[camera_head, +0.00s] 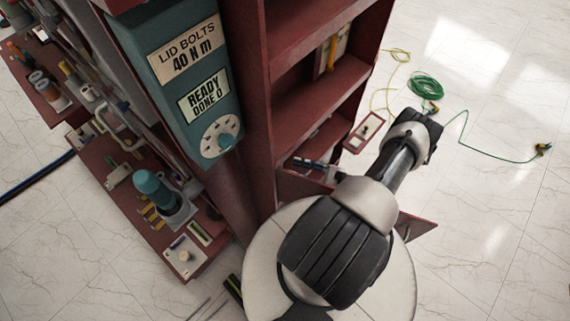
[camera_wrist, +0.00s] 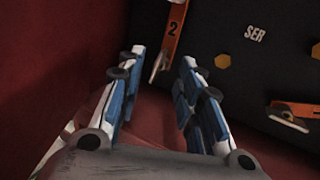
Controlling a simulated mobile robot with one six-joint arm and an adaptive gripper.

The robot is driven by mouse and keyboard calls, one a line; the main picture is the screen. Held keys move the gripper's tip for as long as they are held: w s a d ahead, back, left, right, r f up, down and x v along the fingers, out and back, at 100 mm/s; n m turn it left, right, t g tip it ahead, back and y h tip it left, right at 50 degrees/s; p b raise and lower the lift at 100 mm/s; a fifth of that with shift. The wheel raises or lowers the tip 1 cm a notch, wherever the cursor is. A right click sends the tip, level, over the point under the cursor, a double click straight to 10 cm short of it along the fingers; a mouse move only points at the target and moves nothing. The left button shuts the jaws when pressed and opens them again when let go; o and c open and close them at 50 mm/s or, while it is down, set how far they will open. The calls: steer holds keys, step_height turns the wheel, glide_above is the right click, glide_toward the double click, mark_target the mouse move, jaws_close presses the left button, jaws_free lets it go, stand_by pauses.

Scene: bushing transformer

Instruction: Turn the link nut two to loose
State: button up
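In the wrist view my gripper (camera_wrist: 164,57) is open, with its blue-padded fingers apart and nothing between them. An orange link marked 2 (camera_wrist: 173,35) lies just beyond the fingertips on a dark panel (camera_wrist: 225,30), with a pale metal end near the gap. An orange hex nut (camera_wrist: 222,60) is on the panel to the right of the fingers. Another nut (camera_wrist: 316,50) is at the right edge. I cannot tell which nut belongs to link two. In the head view a small blue piece (camera_head: 312,163) by the cabinet may be my gripper, mostly hidden by my arm.
A dark red wall (camera_wrist: 55,60) is close on the left. The head view shows a red cabinet (camera_head: 310,95), a teal dial box (camera_head: 190,75) and a green cable (camera_head: 427,87) on the floor.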

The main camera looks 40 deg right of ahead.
steer(key=x, duration=0.5)
steer(key=shift+w, duration=0.1)
steer(key=shift+c, duration=0.6)
jaws_close()
